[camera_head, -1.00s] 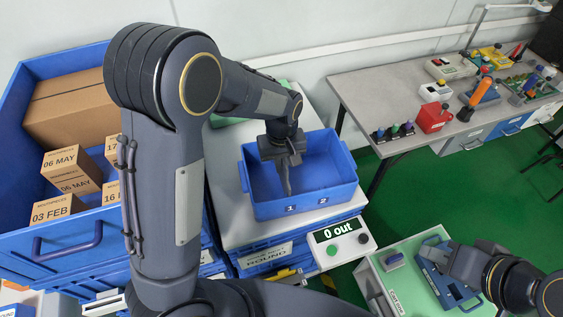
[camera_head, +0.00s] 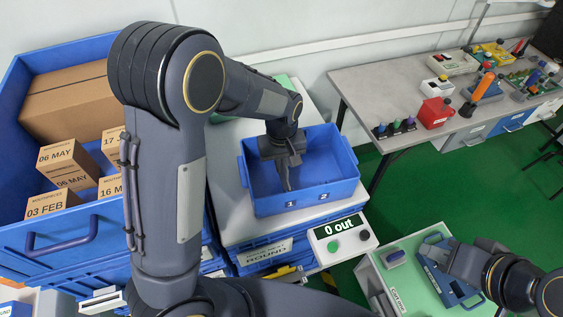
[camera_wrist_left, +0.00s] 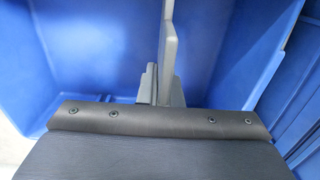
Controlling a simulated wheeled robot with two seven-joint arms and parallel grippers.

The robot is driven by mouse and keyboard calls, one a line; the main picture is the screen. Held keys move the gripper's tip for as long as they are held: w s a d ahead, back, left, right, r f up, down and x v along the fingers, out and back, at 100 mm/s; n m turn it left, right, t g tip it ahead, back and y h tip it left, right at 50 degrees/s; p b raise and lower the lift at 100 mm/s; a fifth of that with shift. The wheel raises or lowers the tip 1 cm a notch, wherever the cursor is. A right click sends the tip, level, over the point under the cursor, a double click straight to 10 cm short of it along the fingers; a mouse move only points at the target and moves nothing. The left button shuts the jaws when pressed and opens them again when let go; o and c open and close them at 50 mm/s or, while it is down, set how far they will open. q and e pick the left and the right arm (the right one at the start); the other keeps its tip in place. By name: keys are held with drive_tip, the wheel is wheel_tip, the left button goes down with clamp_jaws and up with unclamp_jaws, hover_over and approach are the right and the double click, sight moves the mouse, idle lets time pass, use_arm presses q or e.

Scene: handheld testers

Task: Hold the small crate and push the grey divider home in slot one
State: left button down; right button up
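The small blue crate (camera_head: 338,195), marked 1 and 2 on its front wall, sits on a white-topped stand in the head view. My left gripper (camera_head: 283,158) reaches down into it from above. A grey upright plate, the divider (camera_head: 287,178), shows below the gripper in line with mark 1. In the left wrist view the divider (camera_wrist_left: 171,50) stands edge-on between the close-set fingertips (camera_wrist_left: 162,88). Its lower edge and seating are hidden. My right gripper (camera_head: 440,254) is at the lower right over a blue tray (camera_head: 447,291); its fingertips are unclear.
A box reading "0 out" (camera_head: 341,237) with green and dark buttons stands in front of the crate. A large blue bin (camera_head: 65,238) of cartons is at left. A grey table (camera_head: 385,90) with testers is at right. A green-topped cart (camera_head: 400,285) holds the tray.

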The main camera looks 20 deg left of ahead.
use_arm(q)
drive_tip(key=shift+f, duration=0.35)
idle(0.4)
drive_tip(key=c, duration=1.5)
unclamp_jaws()
drive_tip(key=shift+c, duration=0.2)
drive_tip(key=shift+r, duration=0.15)
wheel_tip(320, 180, up, 8)
drive_tip(key=shift+f, duration=0.2)
